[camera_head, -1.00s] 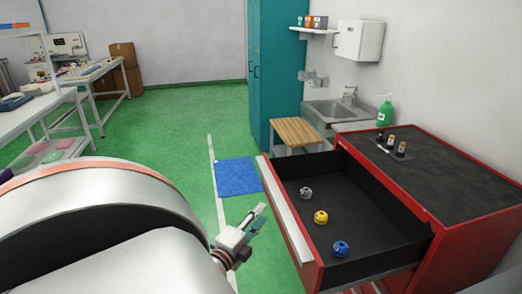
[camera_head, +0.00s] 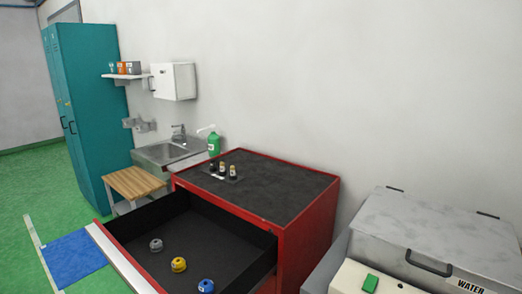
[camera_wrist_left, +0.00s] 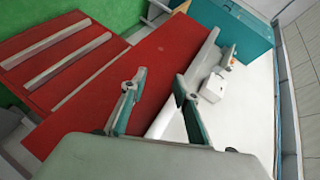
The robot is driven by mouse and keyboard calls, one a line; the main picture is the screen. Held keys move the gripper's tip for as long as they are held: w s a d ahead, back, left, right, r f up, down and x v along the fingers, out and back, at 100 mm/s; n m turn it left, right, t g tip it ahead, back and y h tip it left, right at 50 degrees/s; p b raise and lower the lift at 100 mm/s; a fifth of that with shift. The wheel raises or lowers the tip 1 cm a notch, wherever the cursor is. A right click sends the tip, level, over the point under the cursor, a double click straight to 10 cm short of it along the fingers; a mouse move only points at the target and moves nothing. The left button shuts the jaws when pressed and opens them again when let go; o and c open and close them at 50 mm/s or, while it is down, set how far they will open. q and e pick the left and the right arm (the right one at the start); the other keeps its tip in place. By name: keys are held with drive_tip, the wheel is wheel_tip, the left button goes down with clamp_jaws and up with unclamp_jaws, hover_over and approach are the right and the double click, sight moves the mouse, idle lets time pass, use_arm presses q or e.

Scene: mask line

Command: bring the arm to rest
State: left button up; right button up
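My left gripper (camera_wrist_left: 158,88) shows only in the left wrist view. Its two fingers stand apart with nothing between them. A red cabinet surface lies behind the fingers in that view, and I see no contact with it. The left arm and gripper are out of the head view. My right gripper is in neither view.
A red cabinet (camera_head: 307,226) has its drawer (camera_head: 133,239) pulled out. It holds a grey (camera_head: 156,245), a yellow (camera_head: 179,265) and a blue (camera_head: 206,286) piece. A grey lidded box (camera_head: 430,240) stands right. A sink (camera_head: 168,152) and teal locker (camera_head: 85,110) stand left.

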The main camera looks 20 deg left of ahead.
use_arm(q)
drive_tip(key=s+d+f+g+h, duration=0.2)
drive_tip(key=s+d+f, duration=0.1)
drive_tip(key=d, duration=0.3)
drive_tip(key=s+d+f+g+h, duration=0.2)
drive_tip(key=s+d+f+g, duration=0.1)
drive_tip(key=d, duration=0.3)
drive_tip(key=w+d+f+n+t+h, duration=0.1)
drive_tip(key=d+f+n+t+h, duration=0.2)
drive_tip(key=d+f, duration=1)
drive_tip(key=d+t+h, duration=0.1)
drive_tip(key=d+h, duration=0.1)
drive_tip(key=h, duration=0.1)
drive_tip(key=shift+w+h, duration=0.15)
drive_tip(key=shift+h, duration=0.25)
